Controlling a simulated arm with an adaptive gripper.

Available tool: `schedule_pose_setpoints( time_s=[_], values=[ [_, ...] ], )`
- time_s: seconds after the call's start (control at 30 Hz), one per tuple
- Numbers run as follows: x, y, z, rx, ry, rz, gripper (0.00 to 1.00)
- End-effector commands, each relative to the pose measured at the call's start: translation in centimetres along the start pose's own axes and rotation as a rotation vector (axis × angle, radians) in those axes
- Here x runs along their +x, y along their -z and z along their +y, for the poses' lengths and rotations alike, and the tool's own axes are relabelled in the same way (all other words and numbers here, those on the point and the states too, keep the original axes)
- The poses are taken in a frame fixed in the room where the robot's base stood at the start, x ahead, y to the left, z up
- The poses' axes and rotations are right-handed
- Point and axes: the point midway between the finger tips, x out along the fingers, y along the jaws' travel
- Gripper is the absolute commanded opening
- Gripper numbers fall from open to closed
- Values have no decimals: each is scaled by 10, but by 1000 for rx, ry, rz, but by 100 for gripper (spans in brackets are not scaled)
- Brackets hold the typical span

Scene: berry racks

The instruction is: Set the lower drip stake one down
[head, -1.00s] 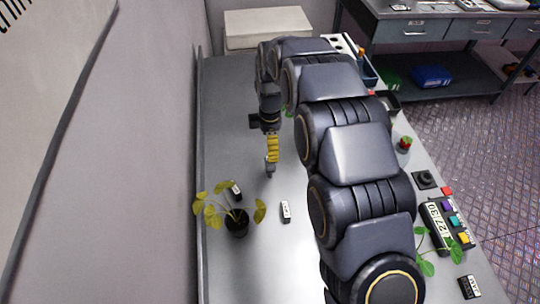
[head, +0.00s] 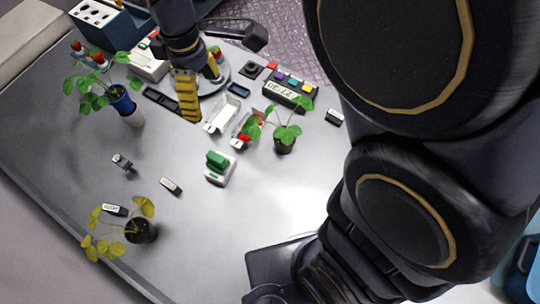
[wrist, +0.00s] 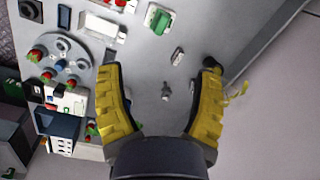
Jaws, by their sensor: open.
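No part is clearly recognisable as a drip stake. A small grey peg-like piece (head: 122,162) stands on the table; whether it is a drip stake I cannot tell. It also shows in the wrist view (wrist: 166,91), in the gap between my fingers and apart from them. My gripper (head: 203,97) has yellow ribbed fingers, spread wide and empty. In the wrist view my gripper (wrist: 161,65) shows a finger on each side. In the head view it hangs over the table's back part, beside the turntable (head: 214,82).
A yellow-leaved potted plant (head: 141,231) and a leafy plant in a blue pot (head: 122,103) stand on the left. A green-and-white device (head: 219,168), a small green plant (head: 284,146) and a button box (head: 288,94) stand to the right.

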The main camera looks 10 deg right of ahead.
Motion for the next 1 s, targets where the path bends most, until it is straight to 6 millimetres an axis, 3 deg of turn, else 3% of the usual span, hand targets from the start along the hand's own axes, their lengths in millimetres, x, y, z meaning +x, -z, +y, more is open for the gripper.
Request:
schedule_pose_setpoints(
  time_s=[0.03,0.2,0.4,0.6,1.0],
  values=[
    [-8,-30,-5,134,2,3,65],
    [-15,-112,-40,571,30,-18,65],
    [-9,-170,-83,972,38,-36,65],
    [-2,-189,-103,1134,50,-47,65],
    [-2,-188,-104,1137,56,-48,65]
  ],
)
